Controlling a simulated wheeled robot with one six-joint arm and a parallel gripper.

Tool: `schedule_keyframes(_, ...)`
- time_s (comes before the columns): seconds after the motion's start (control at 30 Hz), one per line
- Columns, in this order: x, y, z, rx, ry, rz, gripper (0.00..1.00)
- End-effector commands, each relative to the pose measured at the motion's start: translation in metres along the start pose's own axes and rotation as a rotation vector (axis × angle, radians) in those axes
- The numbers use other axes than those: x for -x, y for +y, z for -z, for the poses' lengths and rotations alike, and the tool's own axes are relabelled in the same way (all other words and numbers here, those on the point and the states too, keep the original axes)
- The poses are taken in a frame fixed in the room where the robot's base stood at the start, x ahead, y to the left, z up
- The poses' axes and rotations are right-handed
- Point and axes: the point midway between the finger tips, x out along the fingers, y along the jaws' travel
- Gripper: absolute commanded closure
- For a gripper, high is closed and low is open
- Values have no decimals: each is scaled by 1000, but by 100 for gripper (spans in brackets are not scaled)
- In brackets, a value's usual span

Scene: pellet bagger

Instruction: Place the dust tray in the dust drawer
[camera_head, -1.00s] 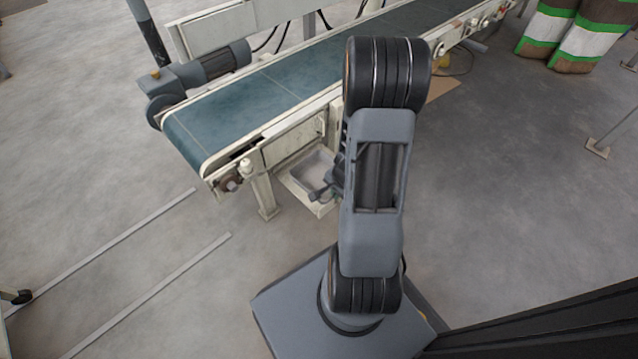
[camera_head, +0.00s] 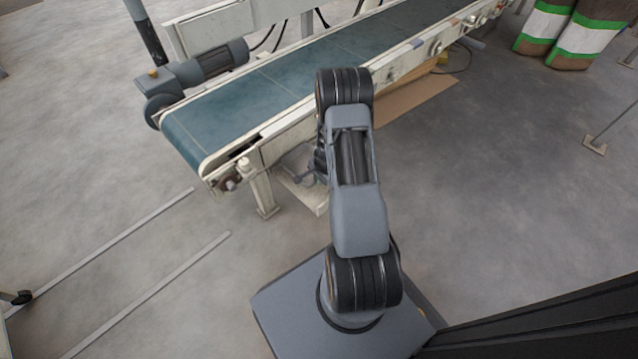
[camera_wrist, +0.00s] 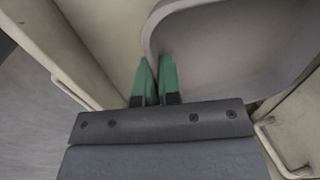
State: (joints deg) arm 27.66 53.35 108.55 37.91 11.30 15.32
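The dust tray (camera_wrist: 235,50) is a grey, round-cornered pan. In the wrist view its rim runs between the two green fingertips of my gripper (camera_wrist: 157,78), which are shut on it. In the head view, only part of the tray (camera_head: 298,159) shows under the conveyor's near end, beside my gripper (camera_head: 319,172). The dust drawer (camera_head: 309,201) is cream-coloured and pulled out under the conveyor. Its walls (camera_wrist: 45,35) also show in the wrist view. The tray is over or within the drawer; I cannot tell whether it touches the drawer floor.
The conveyor (camera_head: 240,105) with its blue belt hangs over the drawer's back part. A cream leg (camera_head: 263,193) stands just left of the drawer. A flat cardboard piece (camera_head: 415,98) lies right of it. Filled sacks (camera_head: 572,32) stand at the far right. The foreground floor is open.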

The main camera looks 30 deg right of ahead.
Motion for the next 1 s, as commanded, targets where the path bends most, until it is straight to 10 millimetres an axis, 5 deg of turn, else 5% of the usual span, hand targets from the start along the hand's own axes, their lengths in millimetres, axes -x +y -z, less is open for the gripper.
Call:
schedule_keyframes(0.33,-37,2,2,-1,0,-1,100)
schedule_keyframes(0.8,-42,3,2,0,0,0,100)
schedule_keyframes(1.0,-40,3,2,0,0,0,76)
